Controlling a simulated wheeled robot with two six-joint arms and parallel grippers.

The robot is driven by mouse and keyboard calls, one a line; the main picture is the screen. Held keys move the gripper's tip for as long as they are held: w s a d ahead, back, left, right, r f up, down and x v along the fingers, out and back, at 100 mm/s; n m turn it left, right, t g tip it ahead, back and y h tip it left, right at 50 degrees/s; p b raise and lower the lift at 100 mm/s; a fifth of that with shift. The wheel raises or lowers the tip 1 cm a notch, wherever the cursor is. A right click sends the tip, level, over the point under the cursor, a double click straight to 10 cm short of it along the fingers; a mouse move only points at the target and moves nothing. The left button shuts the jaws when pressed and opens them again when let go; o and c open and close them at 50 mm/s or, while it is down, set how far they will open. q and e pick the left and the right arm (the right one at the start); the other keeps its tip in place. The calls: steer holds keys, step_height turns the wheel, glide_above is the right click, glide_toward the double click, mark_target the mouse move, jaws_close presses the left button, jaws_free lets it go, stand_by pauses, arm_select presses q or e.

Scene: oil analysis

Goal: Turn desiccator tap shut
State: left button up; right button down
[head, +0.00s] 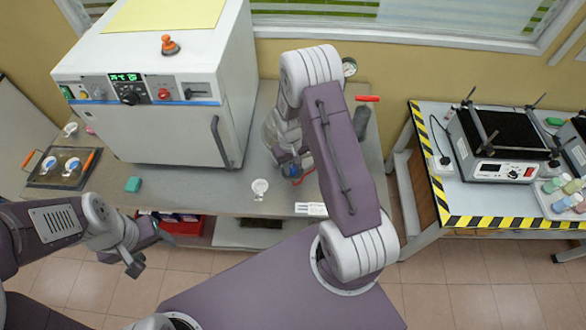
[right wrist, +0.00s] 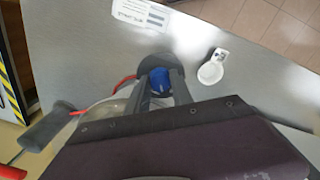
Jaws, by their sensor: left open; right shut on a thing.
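The desiccator (right wrist: 106,114) shows as a pale, rounded body with a red tube in the right wrist view, largely hidden by my arm. In the head view my right arm covers most of it. My right gripper (right wrist: 162,82) is shut on a blue tap (right wrist: 160,79), which sits between its fingers. In the head view the right gripper (head: 293,166) is low over the bench, partly hidden, with blue and red bits beside it. The tap's exact angle cannot be told. My left gripper (head: 137,266) is open and empty in front of the bench edge.
A white oven (head: 160,125) stands at the back left of the grey bench (head: 215,195). A gauge (head: 349,67) and red-handled valve (head: 367,98) stand behind my right arm.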

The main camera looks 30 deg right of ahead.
steer(key=m+b, duration=0.1)
steer(key=m, duration=0.3)
steer(key=shift+w+b, duration=0.2)
steer(key=shift+b, duration=0.1)
steer(key=shift+r+m+b, duration=0.1)
steer(key=shift+m+b, duration=0.25)
steer(key=shift+m, duration=1.05)
steer(key=shift+w, duration=0.1)
steer(key=c, duration=1.4)
jaws_free()
steer(key=shift+o, duration=1.4)
steer(key=shift+d, duration=0.1)
